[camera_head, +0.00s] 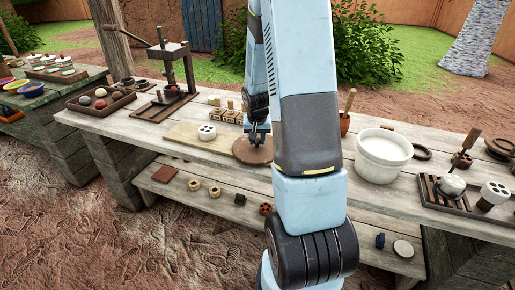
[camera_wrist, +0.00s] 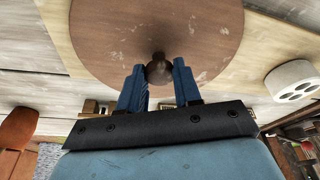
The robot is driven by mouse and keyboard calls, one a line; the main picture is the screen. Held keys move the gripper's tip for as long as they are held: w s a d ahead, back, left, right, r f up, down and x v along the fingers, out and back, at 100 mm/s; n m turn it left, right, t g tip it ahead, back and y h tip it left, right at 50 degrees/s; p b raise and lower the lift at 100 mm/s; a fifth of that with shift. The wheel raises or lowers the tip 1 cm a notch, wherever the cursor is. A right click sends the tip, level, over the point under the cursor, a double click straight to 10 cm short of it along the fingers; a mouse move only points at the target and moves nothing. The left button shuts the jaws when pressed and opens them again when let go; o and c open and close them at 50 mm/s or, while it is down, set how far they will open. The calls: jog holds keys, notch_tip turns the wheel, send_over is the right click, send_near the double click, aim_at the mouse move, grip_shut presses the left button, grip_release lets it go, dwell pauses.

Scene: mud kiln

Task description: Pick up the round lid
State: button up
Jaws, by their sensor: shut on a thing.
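The round lid (camera_head: 250,151) is a flat reddish-brown wooden disc, seen on or just over the tabletop beside a pale board, partly hidden by my arm. In the wrist view the lid (camera_wrist: 120,30) fills the upper middle, with a dark round knob (camera_wrist: 159,70) at its centre. My gripper (camera_wrist: 159,75) has its two blue fingers on either side of the knob, shut on it. In the head view my gripper (camera_head: 258,138) points down over the lid. I cannot tell whether the lid is clear of the table.
A white cylinder with holes (camera_head: 207,132) stands on the pale board (camera_head: 185,136) left of the lid. Small wooden blocks (camera_head: 227,115) stand behind it. A white bucket (camera_head: 383,155) stands right of my arm. A wooden press (camera_head: 172,70) is at the left.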

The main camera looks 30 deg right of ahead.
aim_at(257, 140)
jog(key=shift+r, duration=0.45)
notch_tip(257, 140, up, 3)
jog(key=shift+f, duration=0.2)
jog(key=shift+s+a+r, duration=0.15)
jog(key=shift+s+r, duration=1.45)
jog(key=shift+s, duration=0.7)
jog(key=shift+s+a+r, duration=0.2)
jog(key=shift+s+r, duration=1.35)
jog(key=shift+s, duration=0.8)
jog(key=shift+s+a+r, duration=0.15)
jog(key=shift+s+r, duration=1.45)
jog(key=shift+s, duration=0.7)
